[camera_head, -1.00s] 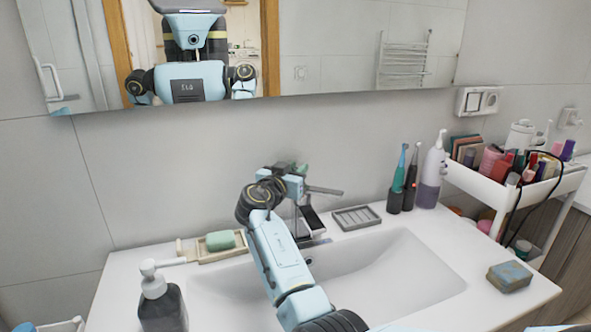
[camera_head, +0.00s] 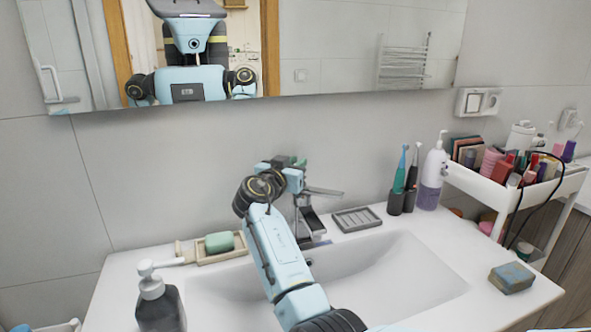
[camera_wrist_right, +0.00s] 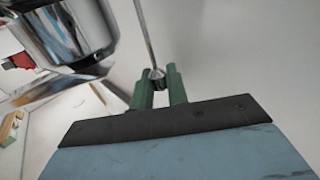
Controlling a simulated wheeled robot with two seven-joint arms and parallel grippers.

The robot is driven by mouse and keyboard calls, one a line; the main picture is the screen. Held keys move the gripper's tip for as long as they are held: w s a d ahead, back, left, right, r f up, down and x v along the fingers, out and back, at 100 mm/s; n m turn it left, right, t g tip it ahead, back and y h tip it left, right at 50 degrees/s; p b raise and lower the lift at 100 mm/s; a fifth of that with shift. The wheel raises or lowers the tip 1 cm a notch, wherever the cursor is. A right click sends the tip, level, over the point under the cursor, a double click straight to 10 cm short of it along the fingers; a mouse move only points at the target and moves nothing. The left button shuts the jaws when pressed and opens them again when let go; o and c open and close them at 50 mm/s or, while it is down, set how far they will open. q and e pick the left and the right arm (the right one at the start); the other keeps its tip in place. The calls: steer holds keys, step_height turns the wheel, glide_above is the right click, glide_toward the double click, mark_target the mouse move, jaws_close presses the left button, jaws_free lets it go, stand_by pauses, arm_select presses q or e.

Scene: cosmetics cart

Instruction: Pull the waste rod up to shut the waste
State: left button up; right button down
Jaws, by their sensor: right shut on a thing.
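The waste rod (camera_wrist_right: 146,38) is a thin metal rod ending in a small knob (camera_wrist_right: 157,77) in the right wrist view. My right gripper (camera_wrist_right: 159,82) has its green fingers shut on the knob. In the head view the right gripper (camera_head: 293,162) is behind the tap (camera_head: 310,222), close to the wall. The chrome tap body fills the upper left of the wrist view. The rod is hidden by my arm and the tap in the head view. The drain is not visible. My left gripper is not in view.
The white basin (camera_head: 400,275) lies under my right arm. A soap dish with green soap (camera_head: 219,241) and a dark pump bottle (camera_head: 160,306) stand left. A grey tray (camera_head: 357,218), toothbrushes (camera_head: 404,180) and a lotion bottle (camera_head: 432,175) stand right of the tap.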

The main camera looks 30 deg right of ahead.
steer(key=c, duration=1.7)
jaws_free()
steer(key=shift+r, duration=0.25)
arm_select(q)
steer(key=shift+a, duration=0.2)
arm_select(e)
steer(key=shift+s+a+f, duration=0.1)
steer(key=shift+a, duration=0.15)
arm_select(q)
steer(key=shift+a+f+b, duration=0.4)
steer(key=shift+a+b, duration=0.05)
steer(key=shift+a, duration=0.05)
arm_select(e)
steer(key=v, duration=1.3)
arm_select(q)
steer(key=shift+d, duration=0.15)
arm_select(e)
steer(key=shift+d, duration=0.15)
